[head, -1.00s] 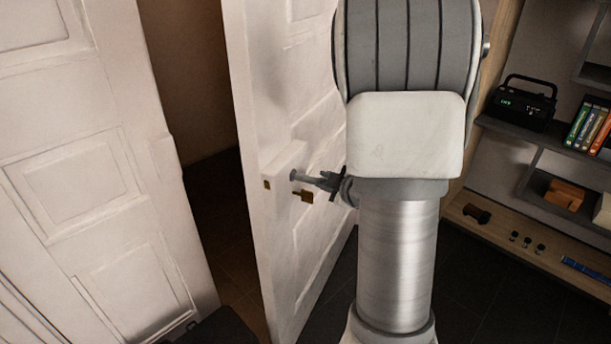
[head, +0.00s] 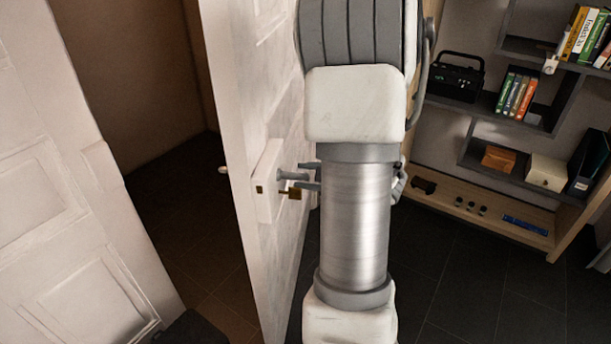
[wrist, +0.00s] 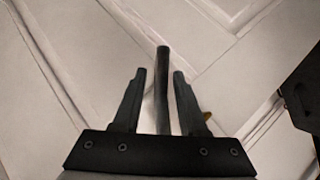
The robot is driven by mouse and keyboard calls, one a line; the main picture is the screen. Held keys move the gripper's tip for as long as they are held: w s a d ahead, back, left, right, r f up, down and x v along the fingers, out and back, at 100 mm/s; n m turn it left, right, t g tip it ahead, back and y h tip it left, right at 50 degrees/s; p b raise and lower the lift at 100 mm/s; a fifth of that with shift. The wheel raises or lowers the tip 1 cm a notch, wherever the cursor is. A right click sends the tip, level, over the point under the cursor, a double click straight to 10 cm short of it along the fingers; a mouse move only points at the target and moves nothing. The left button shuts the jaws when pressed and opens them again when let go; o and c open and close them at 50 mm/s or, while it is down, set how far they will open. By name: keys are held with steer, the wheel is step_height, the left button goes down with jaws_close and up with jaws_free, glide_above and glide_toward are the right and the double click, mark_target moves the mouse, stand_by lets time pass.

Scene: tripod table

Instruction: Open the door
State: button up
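The white panelled door (head: 245,120) stands ajar, with a dark gap on its left. Its grey lever handle (head: 294,174) sticks out near the door's edge, above a brass key or lock piece (head: 291,192). My gripper (head: 310,177) is at the handle's right end, partly hidden behind my arm. In the wrist view my gripper (wrist: 158,80) has its two fingers apart, with the dark handle bar (wrist: 162,85) between them in the picture. Narrow gaps show on both sides of the bar. The door's panels (wrist: 95,40) fill the background.
Another white panelled surface (head: 50,200) stands at the left, across the gap. Dark tiled floor (head: 440,270) is clear at the lower right. A wall shelf (head: 480,110) with a radio (head: 455,76) and books (head: 515,95) stands at the right, above a low wooden shelf (head: 475,205).

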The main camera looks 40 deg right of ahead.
steer(key=shift+o, duration=0.2)
steer(key=shift+f, duration=0.1)
steer(key=shift+s+d+r, duration=0.1)
steer(key=shift+s+r, duration=0.1)
steer(key=shift+s, duration=0.1)
steer(key=p+v, duration=0.4)
steer(key=v, duration=1.2)
steer(key=shift+s+r, duration=0.15)
steer(key=shift+s, duration=0.15)
